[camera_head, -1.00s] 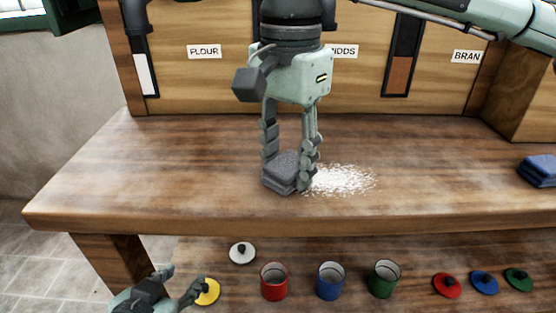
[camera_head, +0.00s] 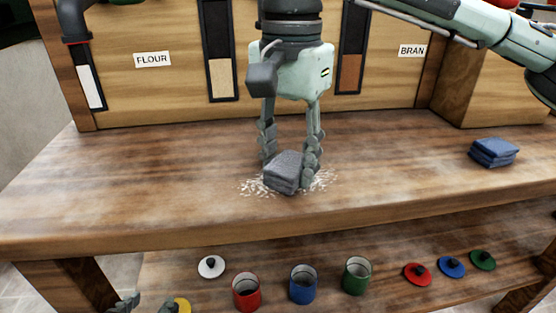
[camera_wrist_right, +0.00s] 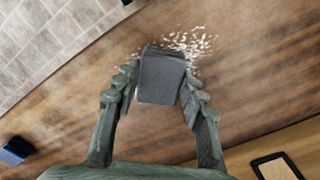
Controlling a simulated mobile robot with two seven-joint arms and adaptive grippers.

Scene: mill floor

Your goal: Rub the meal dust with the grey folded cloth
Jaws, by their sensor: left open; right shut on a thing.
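The grey folded cloth (camera_head: 284,172) is on the upper wooden bench top, in the middle of the meal dust. The white meal dust (camera_head: 322,180) shows as thin specks on both sides of the cloth; what lies under the cloth is hidden. My right gripper (camera_head: 291,168) points down and is shut on the cloth. In the right wrist view, the cloth (camera_wrist_right: 161,78) sits between the fingers, with dust specks (camera_wrist_right: 192,42) beyond its far edge. My left gripper (camera_head: 145,304) is open at the bottom left, low beside the yellow lid and partly cut off by the frame.
A blue folded cloth (camera_head: 493,152) lies at the bench's right. The lower shelf holds red (camera_head: 247,292), blue (camera_head: 303,285) and green (camera_head: 356,276) canisters and several lids. Labelled wooden bins (camera_head: 180,70) stand behind the bench. The bench's left part is clear.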

